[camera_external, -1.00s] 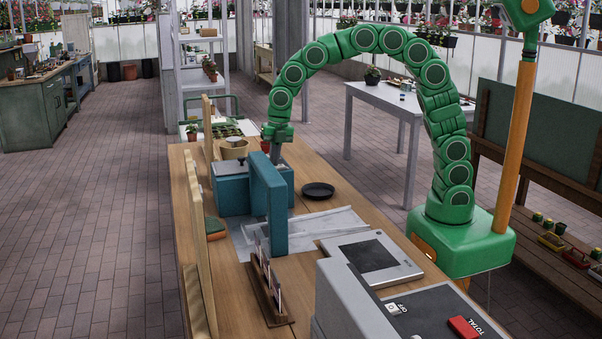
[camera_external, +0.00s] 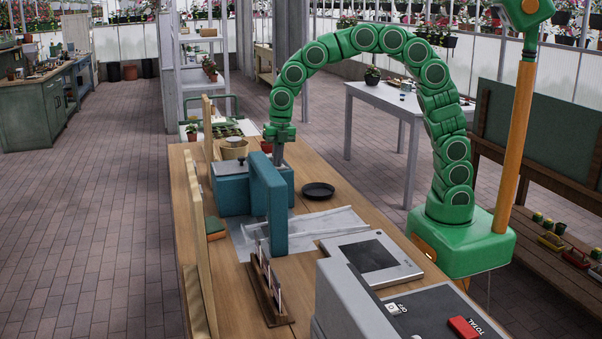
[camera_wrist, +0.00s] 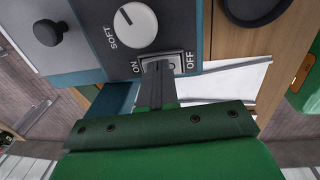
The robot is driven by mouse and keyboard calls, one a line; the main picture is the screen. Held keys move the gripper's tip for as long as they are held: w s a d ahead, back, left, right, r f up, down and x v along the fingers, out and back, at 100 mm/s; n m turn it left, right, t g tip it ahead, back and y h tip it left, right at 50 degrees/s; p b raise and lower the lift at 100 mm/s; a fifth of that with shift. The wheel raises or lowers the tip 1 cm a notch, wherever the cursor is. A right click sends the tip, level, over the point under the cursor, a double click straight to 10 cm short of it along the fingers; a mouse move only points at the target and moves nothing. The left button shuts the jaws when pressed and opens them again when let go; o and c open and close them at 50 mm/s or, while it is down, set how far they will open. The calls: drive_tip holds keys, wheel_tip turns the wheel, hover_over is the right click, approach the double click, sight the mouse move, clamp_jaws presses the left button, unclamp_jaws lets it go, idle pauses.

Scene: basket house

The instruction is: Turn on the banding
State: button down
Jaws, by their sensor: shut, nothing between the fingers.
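The banding machine (camera_external: 230,195) is a teal box with an upright teal arch, standing on the wooden counter. In the external view my gripper (camera_external: 279,158) points down behind the arch.
A black round dish (camera_external: 318,190) lies right of the machine, and white paper (camera_external: 315,222) lies in front. A black knob (camera_wrist: 49,32) rises at the panel's left. A flat grey screen device (camera_external: 372,254) and a cash register (camera_external: 345,302) stand nearer on the counter.

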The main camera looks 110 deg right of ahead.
drive_tip(key=shift+s+r, duration=0.1)
drive_tip(key=shift+s, duration=0.1)
drive_tip(key=shift+r, duration=0.1)
wheel_tip(320, 180, up, 14)
drive_tip(key=s, duration=0.2)
drive_tip(key=shift+f, duration=0.2)
idle(0.4)
drive_tip(key=shift+w, duration=0.7)
approach(284, 168)
drive_tip(key=w+f, duration=0.1)
drive_tip(key=f, duration=0.1)
drive_tip(key=w+f, duration=0.1)
drive_tip(key=f, duration=0.1)
drive_tip(key=w+d+f, duration=0.1)
drive_tip(key=f, duration=0.1)
drive_tip(key=shift+w+d+f, duration=0.1)
drive_tip(key=shift+w, duration=0.25)
idle(0.4)
